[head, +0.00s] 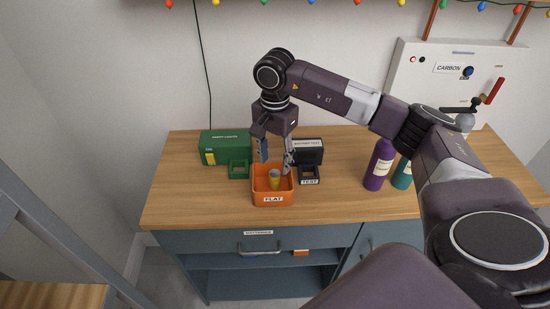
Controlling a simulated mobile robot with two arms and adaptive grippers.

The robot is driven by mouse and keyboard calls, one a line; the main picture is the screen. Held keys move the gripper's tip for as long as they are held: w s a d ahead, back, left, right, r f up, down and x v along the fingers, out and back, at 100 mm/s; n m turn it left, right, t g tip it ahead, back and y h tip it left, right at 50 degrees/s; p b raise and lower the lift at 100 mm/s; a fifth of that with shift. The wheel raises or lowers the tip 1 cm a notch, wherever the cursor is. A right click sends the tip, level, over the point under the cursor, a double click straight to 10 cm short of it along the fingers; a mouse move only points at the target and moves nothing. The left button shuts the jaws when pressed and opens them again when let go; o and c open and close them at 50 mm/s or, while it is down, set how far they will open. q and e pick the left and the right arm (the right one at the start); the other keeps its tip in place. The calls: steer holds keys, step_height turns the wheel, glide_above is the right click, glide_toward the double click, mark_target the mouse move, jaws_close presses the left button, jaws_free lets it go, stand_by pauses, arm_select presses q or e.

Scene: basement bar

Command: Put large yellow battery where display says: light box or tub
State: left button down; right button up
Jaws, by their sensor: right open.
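The large yellow battery (274,183), with a greyish top, stands inside the orange tub labelled FLAT (273,199). My right gripper (274,163) is open, pointing down just above the tub and the battery, with its fingers apart; I see no grip on the battery. The green light box (239,155) stands left of the tub, with a yellow patch at its left end and a small open bay in front. The black tester (309,152) stands to the right, with a front cradle labelled TEST; its display text is too small to read. My left gripper is not in view.
A purple bottle (378,166) and a teal bottle (401,173) stand right of the tester, under my right arm. A white panel labelled CARBON (410,80) is behind them. The wooden counter (190,202) is clear at front left, above a blue-grey drawer (255,241).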

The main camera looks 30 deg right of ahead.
mark_target(275, 172)
steer(key=shift+r, duration=0.15)
step_height(275, 172, up, 12)
stand_by(0.4)
steer(key=shift+f, duration=0.2)
